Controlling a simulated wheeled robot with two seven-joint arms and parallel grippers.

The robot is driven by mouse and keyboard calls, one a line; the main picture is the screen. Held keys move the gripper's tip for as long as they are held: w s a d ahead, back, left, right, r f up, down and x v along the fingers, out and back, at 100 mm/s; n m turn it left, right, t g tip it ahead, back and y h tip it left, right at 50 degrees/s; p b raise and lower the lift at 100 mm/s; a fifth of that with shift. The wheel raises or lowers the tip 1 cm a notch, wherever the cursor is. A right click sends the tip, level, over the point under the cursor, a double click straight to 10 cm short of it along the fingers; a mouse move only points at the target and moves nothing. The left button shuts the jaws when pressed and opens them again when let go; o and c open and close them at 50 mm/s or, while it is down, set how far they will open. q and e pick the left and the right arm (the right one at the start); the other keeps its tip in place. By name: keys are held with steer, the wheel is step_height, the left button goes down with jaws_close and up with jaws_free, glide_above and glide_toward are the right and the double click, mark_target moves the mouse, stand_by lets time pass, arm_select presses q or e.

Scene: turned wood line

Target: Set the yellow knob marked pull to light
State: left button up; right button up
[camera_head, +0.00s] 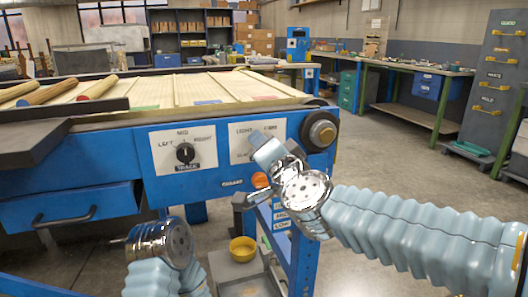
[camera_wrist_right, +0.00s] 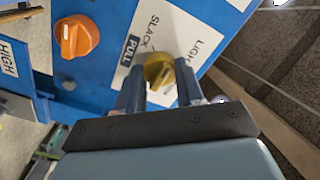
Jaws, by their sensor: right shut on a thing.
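The yellow knob (camera_wrist_right: 158,69) sits on a white plate (camera_wrist_right: 150,35) with the words PULL, SLACK and part of LIGHT, seen in the right wrist view. My right gripper (camera_wrist_right: 159,82) has its two fingers on either side of the knob and is shut on it. I cannot tell which mark the knob points to. In the head view my right gripper (camera_head: 266,151) covers the knob and part of the plate (camera_head: 241,146), where LIGHT and FIRM show. My left gripper (camera_head: 118,241) is low at the left, away from the panel; its fingers are barely visible.
An orange knob (camera_head: 260,180) is just below the plate. A black knob (camera_head: 185,153) marked TRACK is on another plate to the left. A blue drawer (camera_head: 70,206) is at far left. A yellow bowl (camera_head: 242,249) stands below. Open floor lies to the right.

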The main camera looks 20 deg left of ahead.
steer(key=shift+f+m+b, duration=0.15)
steer(key=shift+m+b, duration=1.2)
steer(key=shift+m, duration=2.85)
steer(key=o, duration=1)
steer(key=shift+o, duration=0.2)
steer(key=v, duration=1.4)
